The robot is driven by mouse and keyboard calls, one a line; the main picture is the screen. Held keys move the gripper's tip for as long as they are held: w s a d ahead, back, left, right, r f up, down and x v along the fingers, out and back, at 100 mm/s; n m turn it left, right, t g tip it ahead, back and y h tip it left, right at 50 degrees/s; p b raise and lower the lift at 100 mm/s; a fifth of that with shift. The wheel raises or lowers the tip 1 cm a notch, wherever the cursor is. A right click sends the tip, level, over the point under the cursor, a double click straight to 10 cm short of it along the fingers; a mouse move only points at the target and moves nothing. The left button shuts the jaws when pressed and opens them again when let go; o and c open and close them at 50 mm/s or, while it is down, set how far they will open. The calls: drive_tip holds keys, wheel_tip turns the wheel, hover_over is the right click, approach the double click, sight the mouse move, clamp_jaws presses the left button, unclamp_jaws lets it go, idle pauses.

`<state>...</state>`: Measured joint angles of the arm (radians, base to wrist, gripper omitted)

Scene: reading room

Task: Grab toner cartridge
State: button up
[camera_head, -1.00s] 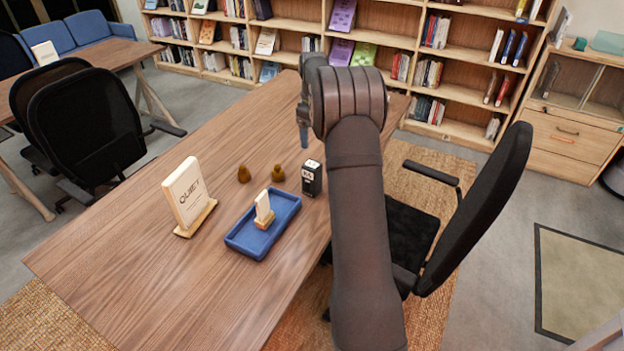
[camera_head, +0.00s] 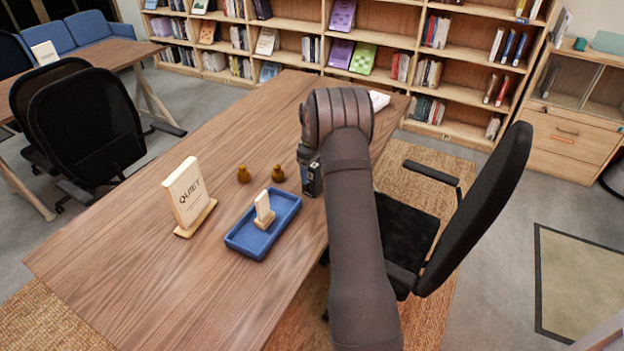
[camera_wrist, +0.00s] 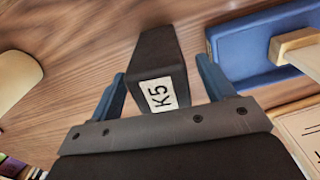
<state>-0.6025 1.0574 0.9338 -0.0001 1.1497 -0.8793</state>
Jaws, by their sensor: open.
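The toner cartridge is a black box with a white label reading K5 in the wrist view (camera_wrist: 158,55). It stands on the wooden table (camera_head: 130,255), right of the blue tray in the head view. There its lower part (camera_head: 313,182) shows under my gripper (camera_head: 308,162), which hides the rest. In the wrist view my gripper (camera_wrist: 160,68) is open, with one blue finger on each side of the cartridge. A narrow gap seems to show on each side; firm contact is not visible.
A blue tray (camera_head: 243,246) holding a wooden-handled piece (camera_head: 263,212) stands close left of the cartridge. Two small brown objects (camera_head: 244,174) (camera_head: 278,173) and a QUIET sign (camera_head: 188,195) stand further left. A white item (camera_head: 378,101) lies at the far end. A black chair (camera_head: 480,210) stands right.

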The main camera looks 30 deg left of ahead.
wheel_tip(320, 180, down, 3)
drive_tip(key=shift+f, duration=0.1)
drive_tip(key=c, duration=1.3)
drive_tip(key=shift+r, duration=0.2)
